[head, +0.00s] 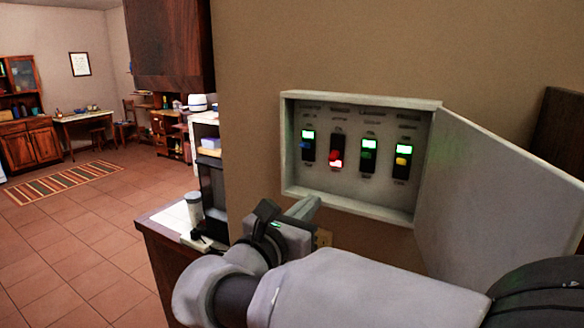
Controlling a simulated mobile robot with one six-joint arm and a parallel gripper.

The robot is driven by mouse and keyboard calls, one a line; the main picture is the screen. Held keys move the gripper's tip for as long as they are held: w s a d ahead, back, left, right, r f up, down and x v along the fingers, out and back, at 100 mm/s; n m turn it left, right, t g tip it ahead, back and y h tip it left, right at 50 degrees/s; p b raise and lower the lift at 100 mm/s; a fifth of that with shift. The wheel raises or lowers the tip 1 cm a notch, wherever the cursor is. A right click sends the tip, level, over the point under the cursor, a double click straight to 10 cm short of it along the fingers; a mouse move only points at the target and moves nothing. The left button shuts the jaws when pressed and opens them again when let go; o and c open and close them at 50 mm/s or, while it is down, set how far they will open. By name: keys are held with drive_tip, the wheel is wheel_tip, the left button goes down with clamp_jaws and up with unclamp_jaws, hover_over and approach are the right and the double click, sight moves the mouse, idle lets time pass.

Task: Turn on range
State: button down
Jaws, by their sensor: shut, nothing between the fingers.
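An open breaker box (290,190) is on the beige wall, with several switches in a row. The blue switch (307,154), green switch (369,155) and yellow switch (402,161) have green lights lit at their tops. The red switch (337,157) shows a red light at its bottom and no green light. The labels are too small to read. My gripper (306,207) is shut and empty, just below the lower left edge of the box, seemingly apart from the switches. I cannot make out a range in this view.
The box's door (495,190) stands swung open to the right, behind my arm. A counter (160,222) with a jar (194,208) is left of the box. The tiled floor (75,235) at left is open, with a striped rug (62,182) farther back.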

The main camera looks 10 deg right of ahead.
sight(334, 156)
drive_tip(key=b+x, duration=0.2)
drive_tip(key=x, duration=0.7)
drive_tip(key=shift+w+d+f, duration=0.15)
drive_tip(key=shift+d, duration=0.1)
drive_tip(key=r, duration=0.3)
drive_tip(key=shift+s+a+r, duration=0.2)
drive_tip(key=shift+s+a, duration=0.1)
drive_tip(key=shift+r, duration=0.3)
drive_tip(key=shift+s, duration=0.1)
drive_tip(key=shift+r, duration=0.1)
